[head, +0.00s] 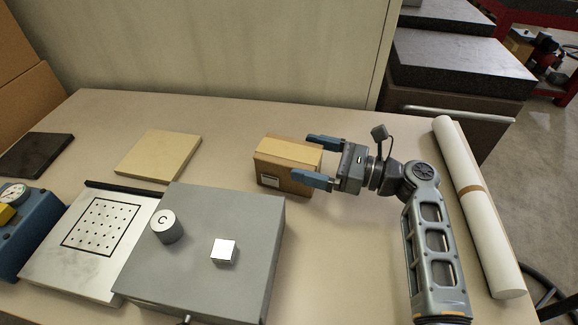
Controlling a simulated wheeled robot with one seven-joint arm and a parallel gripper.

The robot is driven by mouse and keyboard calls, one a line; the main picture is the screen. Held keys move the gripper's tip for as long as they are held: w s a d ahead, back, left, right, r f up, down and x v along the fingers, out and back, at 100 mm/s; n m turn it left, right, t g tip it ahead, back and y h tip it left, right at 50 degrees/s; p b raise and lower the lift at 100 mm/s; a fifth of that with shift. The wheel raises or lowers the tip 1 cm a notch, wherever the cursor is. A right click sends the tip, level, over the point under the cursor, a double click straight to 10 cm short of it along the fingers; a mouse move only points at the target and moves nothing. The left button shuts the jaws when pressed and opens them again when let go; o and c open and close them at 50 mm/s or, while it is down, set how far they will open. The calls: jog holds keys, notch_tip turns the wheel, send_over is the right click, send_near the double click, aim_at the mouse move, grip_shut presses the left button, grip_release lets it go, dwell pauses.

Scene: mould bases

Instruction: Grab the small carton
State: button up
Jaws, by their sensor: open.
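The small carton (285,163) is a brown cardboard box with a tape strip on top and a white label on its front side. It stands on the table right of centre, behind the grey box. My gripper (318,160) is open, with blue fingers reaching in from the right. One finger lies at the carton's far side and the other at its near side, so the carton's right end seems to be between them. I cannot tell whether the fingers touch it.
The grey box (208,276) bears a cylinder marked C (167,226) and a shiny cube (224,251). A dotted plate (66,269), a tan slab (158,155) and a blue device (29,238) lie left. A paper roll (476,205) lies right. The table's back middle is clear.

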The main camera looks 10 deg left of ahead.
aim_at(297, 153)
jog(key=shift+b+x, duration=0.5)
jog(key=shift+x, duration=1.25)
jog(key=c, duration=0.8)
